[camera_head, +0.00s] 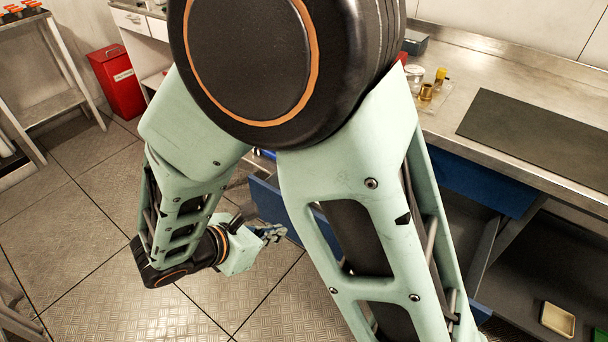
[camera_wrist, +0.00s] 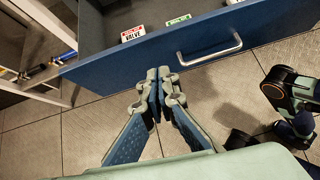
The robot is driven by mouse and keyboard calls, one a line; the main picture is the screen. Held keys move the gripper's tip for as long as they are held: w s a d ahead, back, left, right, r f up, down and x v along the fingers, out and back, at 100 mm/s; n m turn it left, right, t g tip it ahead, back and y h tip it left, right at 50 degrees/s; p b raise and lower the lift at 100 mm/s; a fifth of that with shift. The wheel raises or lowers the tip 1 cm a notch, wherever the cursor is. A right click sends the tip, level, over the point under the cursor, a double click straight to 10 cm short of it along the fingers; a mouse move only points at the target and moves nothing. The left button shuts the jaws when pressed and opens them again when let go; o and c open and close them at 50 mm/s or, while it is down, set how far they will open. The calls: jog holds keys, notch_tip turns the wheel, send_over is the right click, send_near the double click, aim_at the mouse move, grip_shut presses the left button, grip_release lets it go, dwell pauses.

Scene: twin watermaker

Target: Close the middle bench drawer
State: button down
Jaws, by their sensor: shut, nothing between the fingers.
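The open drawer has a blue front (camera_wrist: 110,66) and a silver bar handle (camera_wrist: 210,55) in the wrist view. Inside it lie a red-and-white card reading VALVE (camera_wrist: 133,34) and a green-and-white card (camera_wrist: 179,20). My gripper (camera_wrist: 159,76) is shut and empty, with its fingertips close to the drawer front, left of the handle. I cannot tell whether they touch it. In the head view my gripper (camera_head: 274,233) is low over the floor beside the blue drawer front (camera_head: 268,204). My arm hides most of the drawer there.
The steel bench (camera_head: 465,65) carries a dark mat (camera_head: 540,138) and small brass-coloured items. Another blue front (camera_head: 480,184) sits beneath it, above an open lower space with a cream tray (camera_head: 557,319). A red bin (camera_head: 118,80) stands at the back left. The tiled floor left of my gripper is clear.

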jog(key=w+d+f+n+b, duration=0.1)
jog(key=w+d+f+b, duration=0.1)
jog(key=w+d+f, duration=0.4)
jog(key=w+f, duration=0.2)
jog(key=shift+w+b, duration=0.3)
jog(key=shift+b, duration=0.1)
jog(key=shift+d, duration=0.1)
jog(key=w+d, duration=0.9)
jog(key=w, duration=0.2)
jog(key=w+d+b, duration=0.1)
jog(key=w+d, duration=0.8)
jog(key=w, duration=0.3)
jog(key=shift+w+r, duration=0.15)
jog(key=shift+w+d+r, duration=0.1)
jog(key=shift+d+r, duration=0.05)
jog(key=shift+d, duration=0.05)
jog(key=shift+a, duration=0.1)
